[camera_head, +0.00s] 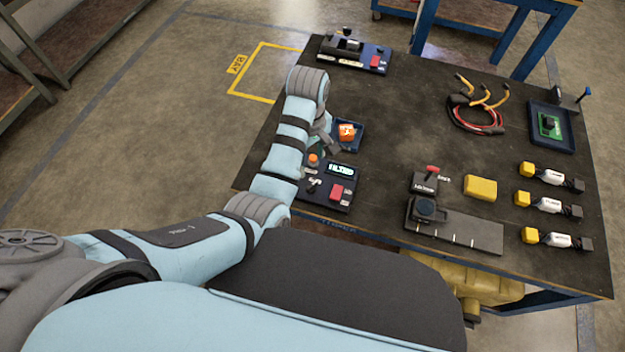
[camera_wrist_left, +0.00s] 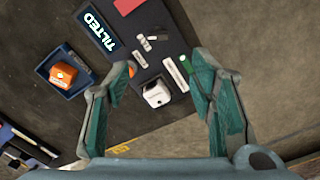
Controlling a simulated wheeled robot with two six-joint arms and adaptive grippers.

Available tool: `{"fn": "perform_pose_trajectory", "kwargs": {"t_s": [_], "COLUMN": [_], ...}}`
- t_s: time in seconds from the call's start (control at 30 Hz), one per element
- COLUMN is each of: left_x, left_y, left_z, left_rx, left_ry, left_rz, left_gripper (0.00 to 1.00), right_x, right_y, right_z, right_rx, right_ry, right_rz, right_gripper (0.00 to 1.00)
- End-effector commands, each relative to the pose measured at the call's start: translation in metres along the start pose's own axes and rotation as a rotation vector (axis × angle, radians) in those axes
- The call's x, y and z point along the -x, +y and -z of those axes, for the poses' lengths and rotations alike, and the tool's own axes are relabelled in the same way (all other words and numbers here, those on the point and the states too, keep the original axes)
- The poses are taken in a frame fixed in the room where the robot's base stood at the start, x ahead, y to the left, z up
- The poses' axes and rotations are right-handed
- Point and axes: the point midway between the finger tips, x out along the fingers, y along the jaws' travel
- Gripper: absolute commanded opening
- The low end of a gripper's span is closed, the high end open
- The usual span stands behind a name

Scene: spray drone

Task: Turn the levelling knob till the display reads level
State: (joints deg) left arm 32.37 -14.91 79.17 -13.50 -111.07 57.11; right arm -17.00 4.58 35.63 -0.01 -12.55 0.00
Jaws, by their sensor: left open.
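The control panel (camera_head: 327,203) lies on the near left of the bench. Its display (camera_head: 341,169) is lit, and in the left wrist view the display (camera_wrist_left: 101,30) reads TILTED. A pale, blocky knob (camera_wrist_left: 156,92) stands on the panel in the left wrist view, apparently the levelling knob. My left gripper (camera_wrist_left: 160,64) is open above the panel, its fingers on either side of the knob and apart from it. In the head view my left gripper (camera_head: 323,139) is partly hidden by its arm, and I cannot make out the knob there. My right gripper is out of view.
An orange dome (camera_head: 313,159) and a red button (camera_head: 337,192) are on the panel. A blue tray (camera_head: 357,145) with an orange block sits just behind. Cables (camera_head: 476,113), a yellow block (camera_head: 480,187) and a grey fixture (camera_head: 475,235) lie farther right. The bench's middle is clear.

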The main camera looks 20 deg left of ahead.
Motion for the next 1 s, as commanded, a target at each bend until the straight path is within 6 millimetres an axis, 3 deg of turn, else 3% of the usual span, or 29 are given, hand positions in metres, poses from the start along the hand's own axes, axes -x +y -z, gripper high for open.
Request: {"fn": "perform_pose_trajectory", "kwargs": {"t_s": [0.07, 0.17, 0.4, 0.6, 0.73, 0.97, 1.0], "left_x": [0.011, -0.003, -0.074, -0.119, -0.129, -0.129, -0.129], "left_y": [0.006, 0.005, 0.003, 0.003, 0.003, 0.003, 0.003], "left_z": [-0.002, -0.003, -0.003, -0.004, -0.004, -0.003, -0.003], "left_rx": [0.035, 0.042, 0.040, 0.039, 0.039, 0.039, 0.039], "left_ry": [-0.005, -0.008, -0.008, -0.008, -0.008, -0.007, -0.007], "left_rz": [0.010, 0.016, 0.017, 0.014, 0.013, 0.012, 0.012], "left_gripper": [0.50, 0.50, 0.50, 0.50, 0.50, 0.50, 0.45], "right_x": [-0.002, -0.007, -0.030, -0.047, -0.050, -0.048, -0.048], "right_y": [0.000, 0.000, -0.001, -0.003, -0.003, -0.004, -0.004], "right_z": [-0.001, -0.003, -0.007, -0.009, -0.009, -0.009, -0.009], "right_rx": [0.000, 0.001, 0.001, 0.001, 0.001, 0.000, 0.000], "right_ry": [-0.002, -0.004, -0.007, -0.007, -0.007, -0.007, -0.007], "right_rz": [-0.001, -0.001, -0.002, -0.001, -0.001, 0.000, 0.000], "right_gripper": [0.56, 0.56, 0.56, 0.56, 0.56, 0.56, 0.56]}}
